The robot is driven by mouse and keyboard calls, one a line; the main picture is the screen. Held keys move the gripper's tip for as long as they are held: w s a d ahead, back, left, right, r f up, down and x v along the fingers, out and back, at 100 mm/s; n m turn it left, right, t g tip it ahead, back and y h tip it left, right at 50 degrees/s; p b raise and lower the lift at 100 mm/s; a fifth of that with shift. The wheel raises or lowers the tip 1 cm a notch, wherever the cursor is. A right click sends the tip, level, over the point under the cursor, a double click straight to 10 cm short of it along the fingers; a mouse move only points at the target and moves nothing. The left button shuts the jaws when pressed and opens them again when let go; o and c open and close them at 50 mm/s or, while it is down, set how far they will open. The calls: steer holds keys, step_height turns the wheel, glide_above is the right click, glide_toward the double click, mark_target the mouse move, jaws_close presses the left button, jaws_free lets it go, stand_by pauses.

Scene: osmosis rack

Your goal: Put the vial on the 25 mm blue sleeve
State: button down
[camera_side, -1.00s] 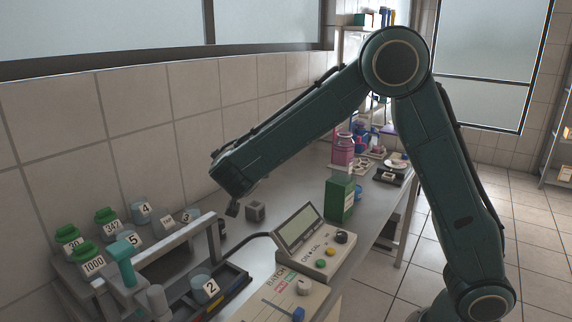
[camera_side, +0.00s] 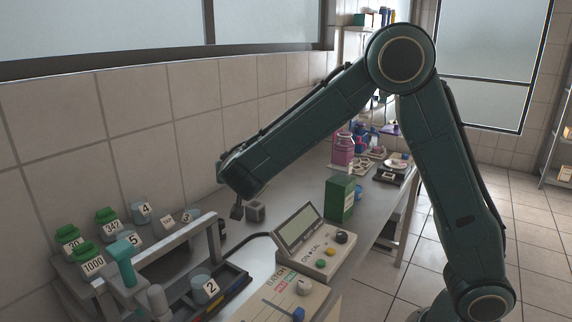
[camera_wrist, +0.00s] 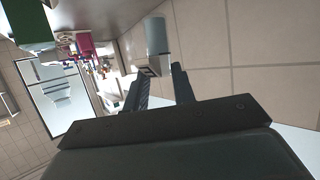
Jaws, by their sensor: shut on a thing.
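A pale blue-grey cylinder (camera_wrist: 155,36) with a whitish part shows at or beyond the fingertips. I cannot tell which part of it is held. I cannot pick out the 25 mm blue sleeve for certain in either view.
A grey frame (camera_side: 175,243) and several numbered cups and green-lidded jars (camera_side: 92,262) stand at the left. A meter with a screen (camera_side: 312,243) and a green box (camera_side: 340,198) stand right of the gripper. The tiled wall is close behind.

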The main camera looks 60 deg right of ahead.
steer(key=shift+f+n+y, duration=0.3)
steer(key=shift+f, duration=0.2)
steer(key=s+a+f+n+t+y, duration=0.3)
steer(key=f+n+y, duration=0.2)
steer(key=f, duration=0.2)
steer(key=shift+s+a, duration=0.4)
steer(key=w+d+r+m+g+h, duration=0.15)
steer(key=w+d, duration=0.25)
steer(key=d, duration=0.4)
steer(key=w+d+r+m+h, duration=0.2)
steer(key=w+d+h, duration=0.1)
steer(key=w+d, duration=0.3)
steer(key=d+r+m+g+h, duration=0.1)
steer(key=d+r+m+g, duration=0.15)
steer(key=d, duration=0.75)
steer(key=d+r+m+g+h, duration=0.1)
steer(key=d+r, duration=0.3)
steer(key=d, duration=0.7)
step_height(320, 180, down, 16)
steer(key=shift+w+f, duration=0.1)
